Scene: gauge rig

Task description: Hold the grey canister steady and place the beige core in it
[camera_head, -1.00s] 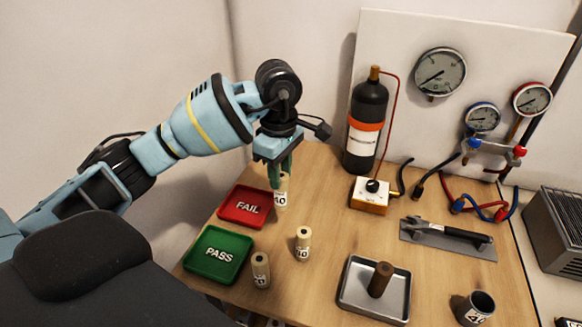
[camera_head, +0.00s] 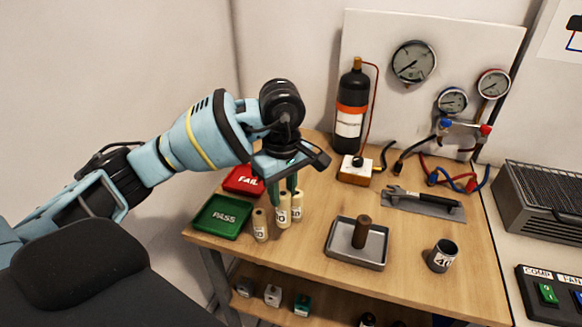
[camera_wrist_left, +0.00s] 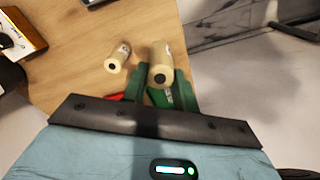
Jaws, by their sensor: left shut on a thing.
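My left gripper (camera_head: 283,183) points down and is shut on a beige core (camera_head: 283,212) with a number label that looks like 40. The left wrist view shows this core (camera_wrist_left: 160,62) between the green fingers (camera_wrist_left: 160,85). Whether it hangs clear of the table is hard to tell. A second beige core (camera_head: 260,226) stands to its left, and a third (camera_head: 298,206) stands close on its right, partly hidden. The grey canister (camera_head: 441,258), labelled 40, stands open-topped at the table's front right, with no gripper on it. My right gripper is not in view.
A green PASS tray (camera_head: 205,228) and a red FAIL tray (camera_head: 232,187) lie left. A metal tray (camera_head: 335,256) with a brown peg (camera_head: 361,232) stands between the held core and the canister. A black bottle (camera_head: 349,115), orange box (camera_head: 355,175) and tool (camera_head: 425,200) are behind.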

